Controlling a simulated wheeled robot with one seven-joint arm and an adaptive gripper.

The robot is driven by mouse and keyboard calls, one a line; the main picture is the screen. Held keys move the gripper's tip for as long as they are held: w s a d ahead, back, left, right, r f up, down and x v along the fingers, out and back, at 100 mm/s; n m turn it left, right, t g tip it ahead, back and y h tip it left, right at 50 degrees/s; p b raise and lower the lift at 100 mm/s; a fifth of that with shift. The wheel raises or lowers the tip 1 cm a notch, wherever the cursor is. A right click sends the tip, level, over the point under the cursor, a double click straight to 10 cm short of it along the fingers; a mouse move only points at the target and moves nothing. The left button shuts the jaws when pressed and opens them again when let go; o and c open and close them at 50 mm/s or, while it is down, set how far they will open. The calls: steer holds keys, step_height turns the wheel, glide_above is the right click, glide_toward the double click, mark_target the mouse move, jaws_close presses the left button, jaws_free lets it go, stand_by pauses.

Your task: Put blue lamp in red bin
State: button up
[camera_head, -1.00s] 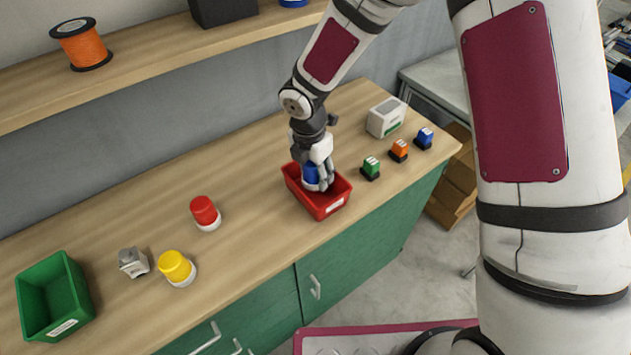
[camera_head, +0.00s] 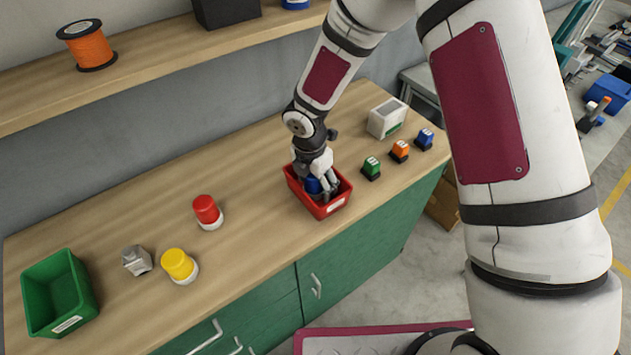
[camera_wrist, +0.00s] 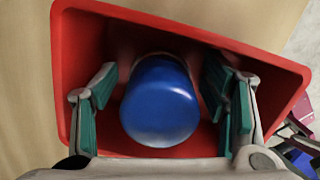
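The blue lamp (camera_wrist: 160,102) stands inside the red bin (camera_wrist: 240,48), its rounded blue top facing the wrist camera. In the head view the lamp (camera_head: 312,185) shows only partly behind my fingers, within the walls of the red bin (camera_head: 322,210). My gripper (camera_wrist: 160,100) is open, with one green-padded finger on each side of the lamp. Narrow gaps show between the pads and the lamp. In the head view my gripper (camera_head: 320,190) reaches down into the bin. The lamp's base is mostly hidden.
A red lamp (camera_head: 207,212), a yellow lamp (camera_head: 179,265), a grey metal part (camera_head: 136,260) and a green bin (camera_head: 60,293) are on the left of the bench. Small green (camera_head: 371,168), orange (camera_head: 399,150) and blue (camera_head: 425,138) blocks and a white box (camera_head: 387,118) stand right.

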steer(key=r, duration=0.8)
steer(key=s+a+r+b, duration=0.1)
steer(key=r, duration=0.3)
steer(key=shift+r, duration=0.1)
steer(key=shift+d+r, duration=0.25)
steer(key=shift+r, duration=0.05)
steer(key=s+d+r+m+t+h, duration=0.1)
steer(key=s+d+r+m, duration=0.2)
steer(key=d+r+m, duration=0.35)
steer(key=s+d+r+m+t, duration=0.1)
steer(key=s+d+r+m, duration=0.2)
steer(key=d+r+m, duration=0.4)
steer(key=s+d+r+m+t+y, duration=0.1)
steer(key=s+d+r+m, duration=0.1)
steer(key=s+r+m, duration=0.2)
steer(key=s+d+r+m+t, duration=0.1)
steer(key=s+r+m, duration=0.4)
steer(key=s+m, duration=0.5)
steer(key=shift+s+d+r+t+y, duration=0.15)
steer(key=shift+s+d+t+y, duration=0.3)
steer(key=shift+d, duration=0.45)
